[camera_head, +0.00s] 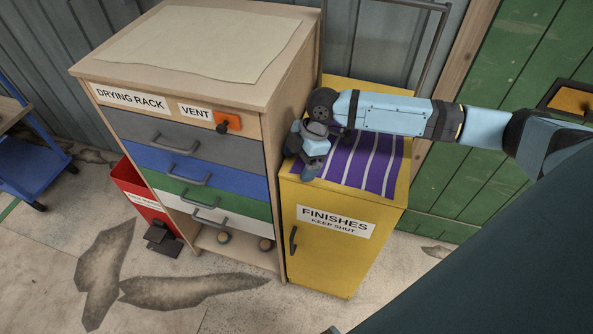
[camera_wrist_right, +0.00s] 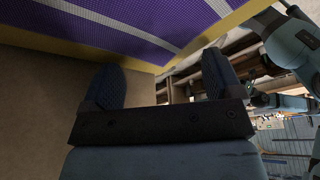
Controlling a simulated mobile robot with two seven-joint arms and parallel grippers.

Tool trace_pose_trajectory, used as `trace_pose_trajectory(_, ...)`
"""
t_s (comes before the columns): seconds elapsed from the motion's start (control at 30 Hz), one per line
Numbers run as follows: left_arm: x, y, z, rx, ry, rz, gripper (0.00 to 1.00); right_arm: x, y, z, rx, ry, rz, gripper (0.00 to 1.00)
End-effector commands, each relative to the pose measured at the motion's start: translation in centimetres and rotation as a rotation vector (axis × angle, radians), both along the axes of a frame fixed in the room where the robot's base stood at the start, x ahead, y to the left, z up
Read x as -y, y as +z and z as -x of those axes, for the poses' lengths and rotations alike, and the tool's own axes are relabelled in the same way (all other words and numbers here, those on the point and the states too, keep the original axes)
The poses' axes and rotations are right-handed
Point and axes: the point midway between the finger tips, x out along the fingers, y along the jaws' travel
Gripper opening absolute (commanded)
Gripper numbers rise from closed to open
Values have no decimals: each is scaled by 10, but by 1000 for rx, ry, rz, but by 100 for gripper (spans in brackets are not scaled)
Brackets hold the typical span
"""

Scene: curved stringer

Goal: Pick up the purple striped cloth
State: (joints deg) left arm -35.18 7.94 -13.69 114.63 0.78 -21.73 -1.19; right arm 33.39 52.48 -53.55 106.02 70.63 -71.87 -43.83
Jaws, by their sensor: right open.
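The purple striped cloth (camera_head: 372,170) lies flat on top of the yellow cabinet (camera_head: 330,262), with pale stripes across it. My right arm reaches over it from the right and hides part of it. My right gripper (camera_head: 299,163) is at the cabinet's left front corner, beside the cloth's left edge, close to the drying rack. In the right wrist view the two fingers (camera_wrist_right: 163,78) are spread apart with nothing between them. The cloth (camera_wrist_right: 150,14) shows there along the top, beyond the fingertips. My left gripper is not seen.
The wooden drying rack (camera_head: 275,130) stands directly left of the cabinet and is taller, with a pale sheet (camera_head: 190,38) on top. A red bin (camera_head: 135,190) stands further left.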

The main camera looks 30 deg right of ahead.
Motion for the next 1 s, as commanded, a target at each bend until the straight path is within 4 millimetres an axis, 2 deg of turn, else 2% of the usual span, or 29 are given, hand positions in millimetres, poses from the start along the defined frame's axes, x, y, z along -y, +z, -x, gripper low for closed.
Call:
trace_pose_trajectory(0.4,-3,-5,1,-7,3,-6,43,-1,-2,0,0,0,0,85)
trace_pose_trajectory(1.0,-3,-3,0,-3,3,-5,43,-1,-2,0,1,0,0,16)
